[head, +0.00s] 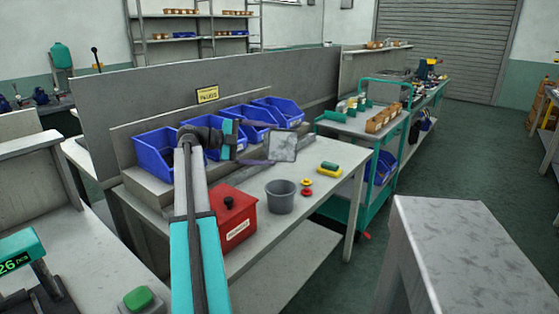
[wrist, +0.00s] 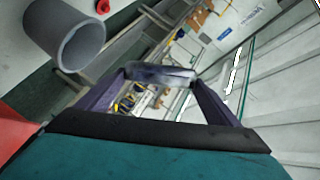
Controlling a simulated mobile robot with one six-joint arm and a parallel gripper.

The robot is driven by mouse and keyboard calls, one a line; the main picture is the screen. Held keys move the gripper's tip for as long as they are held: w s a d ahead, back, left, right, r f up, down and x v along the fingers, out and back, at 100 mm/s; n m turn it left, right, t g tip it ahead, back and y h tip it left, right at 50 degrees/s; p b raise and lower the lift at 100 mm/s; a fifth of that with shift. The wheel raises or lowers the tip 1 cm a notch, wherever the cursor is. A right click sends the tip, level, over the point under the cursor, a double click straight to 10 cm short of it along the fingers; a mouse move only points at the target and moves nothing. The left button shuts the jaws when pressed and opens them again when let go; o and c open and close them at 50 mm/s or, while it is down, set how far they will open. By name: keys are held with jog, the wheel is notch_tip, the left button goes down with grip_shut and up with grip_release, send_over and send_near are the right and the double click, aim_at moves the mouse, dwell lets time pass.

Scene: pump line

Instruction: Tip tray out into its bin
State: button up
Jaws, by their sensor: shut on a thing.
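My gripper (head: 272,143) is shut on a small grey metal tray (head: 284,148), held in the air in front of the blue bins. In the head view the tray's flat face is turned toward the camera, so it looks steeply tilted. In the wrist view the tray (wrist: 150,73) is seen narrowly between the two purple fingers; I cannot tell whether anything is in it. Several blue bins (head: 154,158) stand in a row along the back of the bench, partly hidden by my arm. I cannot tell which bin belongs to the tray.
A grey bucket (head: 281,198), a red box (head: 235,225) with a black knob, red and yellow pieces (head: 307,187) and a green-yellow block (head: 329,169) stand on the bench (head: 338,148). A teal trolley (head: 350,127) stands beyond its right end. The bench's front right is clear.

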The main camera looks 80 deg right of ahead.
jog(key=shift+r, duration=0.15)
jog(key=shift+r+n+p, duration=0.35)
jog(key=shift+n+p, duration=0.05)
jog(key=shift+p, duration=0.3)
jog(key=shift+r+n+y+p, duration=0.2)
jog(key=shift+n+y+p, duration=0.1)
jog(key=shift+n+p, duration=0.15)
jog(key=shift+f+t, duration=0.1)
jog(key=shift+t, duration=0.2)
jog(key=shift+d+r+n+y+p, duration=0.1)
jog(key=shift+r+n+y+p, duration=0.5)
jog(key=shift+p, duration=0.45)
jog(key=shift+n, duration=0.35)
